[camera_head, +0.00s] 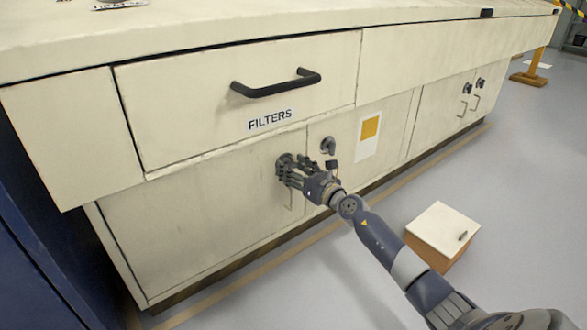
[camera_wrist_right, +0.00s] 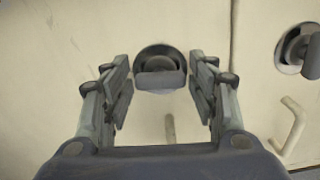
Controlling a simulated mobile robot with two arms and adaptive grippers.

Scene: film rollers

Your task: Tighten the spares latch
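Two round dark latches sit on the lower cabinet doors under the FILTERS drawer (camera_head: 235,95). No spares label is readable, so I cannot tell by name which one is the spares latch. My right gripper (camera_head: 291,173) is at the left latch, which its fingers partly hide in the head view. In the right wrist view this latch (camera_wrist_right: 160,77) lies between the open fingers, its grip crosswise, with a gap visible on each side. The other latch (camera_head: 328,146) is just to the right; it also shows in the right wrist view (camera_wrist_right: 298,48). My left gripper is not in view.
A black drawer handle (camera_head: 276,84) juts out above the right gripper. A pale door handle (camera_wrist_right: 290,130) is below the right latch. A box with a white top (camera_head: 442,228) stands on the floor beside my right arm. More latched doors (camera_head: 467,88) are farther right.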

